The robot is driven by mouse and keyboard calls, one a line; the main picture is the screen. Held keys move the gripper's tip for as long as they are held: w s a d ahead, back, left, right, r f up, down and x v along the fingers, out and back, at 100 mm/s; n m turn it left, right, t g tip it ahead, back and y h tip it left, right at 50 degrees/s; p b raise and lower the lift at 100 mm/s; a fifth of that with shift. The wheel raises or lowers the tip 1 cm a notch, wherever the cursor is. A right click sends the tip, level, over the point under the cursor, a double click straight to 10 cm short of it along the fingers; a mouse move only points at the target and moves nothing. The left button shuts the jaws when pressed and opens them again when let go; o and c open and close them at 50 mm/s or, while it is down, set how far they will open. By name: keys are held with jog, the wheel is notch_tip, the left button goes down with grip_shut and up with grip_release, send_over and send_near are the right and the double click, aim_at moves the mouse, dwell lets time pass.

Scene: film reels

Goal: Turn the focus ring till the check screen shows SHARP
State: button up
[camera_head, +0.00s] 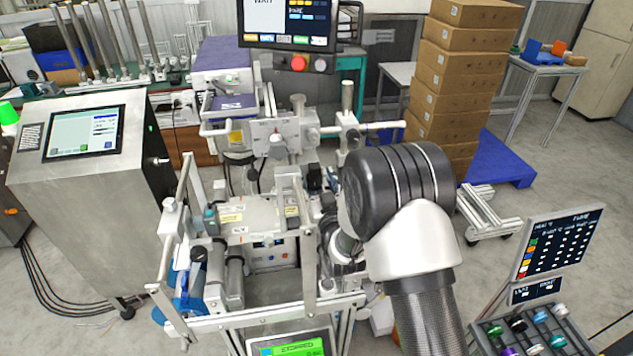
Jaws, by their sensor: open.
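A grey and white machine (262,215) with rods, blocks and knobs stands in the middle. I cannot pick out the focus ring on it. A screen (265,18) at the top, cut by the frame edge, shows a word like WAIT. A lower screen (265,347) at the bottom edge has a green bar with a word like STOPPED. Neither legibly reads SHARP. My arm comes in from the lower right, and its black joint covers the machine's right side. My gripper (323,180) seems to show only as small dark parts left of that joint, open, with no object visible in it.
A steel cabinet (90,215) with a touch screen stands at the left. Stacked cardboard boxes (462,70) stand on a blue base behind my arm. A dark chart panel (558,243) and a rack of coloured round items (490,332) are at lower right.

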jog(key=shift+s, duration=0.1)
jog(key=v, duration=1.2)
jog(key=shift+d+r, duration=0.1)
jog(key=shift+r, duration=0.05)
jog(key=s+d+r+m+g+h, duration=0.2)
jog(key=s+d+r+g+h, duration=0.3)
jog(key=d+r, duration=0.4)
jog(key=s+d+r+g, duration=0.1)
jog(key=s+d+g, duration=0.2)
jog(key=s, duration=1)
jog(key=s+d+r+m+g, duration=0.1)
jog(key=s+d+g, duration=0.3)
jog(key=s, duration=1)
jog(key=shift+r+m+g+h, duration=0.3)
jog(key=shift+r, duration=0.15)
